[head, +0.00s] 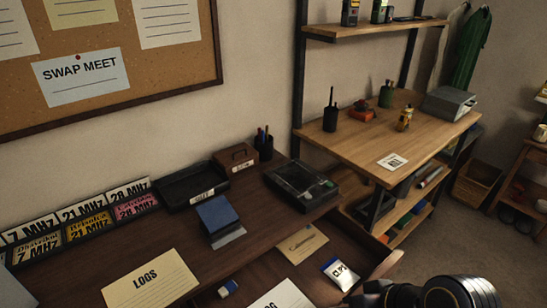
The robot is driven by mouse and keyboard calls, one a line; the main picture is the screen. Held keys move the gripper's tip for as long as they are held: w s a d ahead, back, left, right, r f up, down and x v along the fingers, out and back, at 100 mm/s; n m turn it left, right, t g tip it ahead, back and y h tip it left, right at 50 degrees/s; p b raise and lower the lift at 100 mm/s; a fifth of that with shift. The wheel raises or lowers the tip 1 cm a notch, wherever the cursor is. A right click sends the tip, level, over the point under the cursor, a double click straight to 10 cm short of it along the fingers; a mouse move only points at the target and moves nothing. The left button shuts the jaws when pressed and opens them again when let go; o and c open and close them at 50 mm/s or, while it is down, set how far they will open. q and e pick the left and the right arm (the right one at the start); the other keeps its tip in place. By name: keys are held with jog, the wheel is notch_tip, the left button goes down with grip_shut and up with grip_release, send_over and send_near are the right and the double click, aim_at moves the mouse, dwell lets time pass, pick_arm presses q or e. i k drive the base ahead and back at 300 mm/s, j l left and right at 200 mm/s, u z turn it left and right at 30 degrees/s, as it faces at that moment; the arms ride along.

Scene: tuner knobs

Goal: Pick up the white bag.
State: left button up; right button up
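The white bag (341,273) is a small white packet with a dark blue top edge and dark print. It lies in the lower, drawer-like area in front of the dark desk, right of a tan envelope (302,243). Part of my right arm shows in the bottom right corner, and the dark end of my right gripper (362,293) is just below and right of the bag. Its fingers are dark and cut off by the frame, so I cannot tell whether they are open or touch the bag. My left gripper is out of view.
Cream cards, one marked LOGS (150,283), and a small blue-and-white item (228,288) lie left of the bag. The dark desk (255,212) holds a clear-lidded case (301,186) and a blue box (215,215). A wooden shelf unit (450,128) stands behind at right.

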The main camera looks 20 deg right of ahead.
aim_at(334, 268)
jog(key=z, duration=0.4)
jog(key=k+l+z, duration=0.1)
jog(key=z, duration=0.3)
jog(key=k+z, duration=0.1)
jog(key=z, duration=0.3)
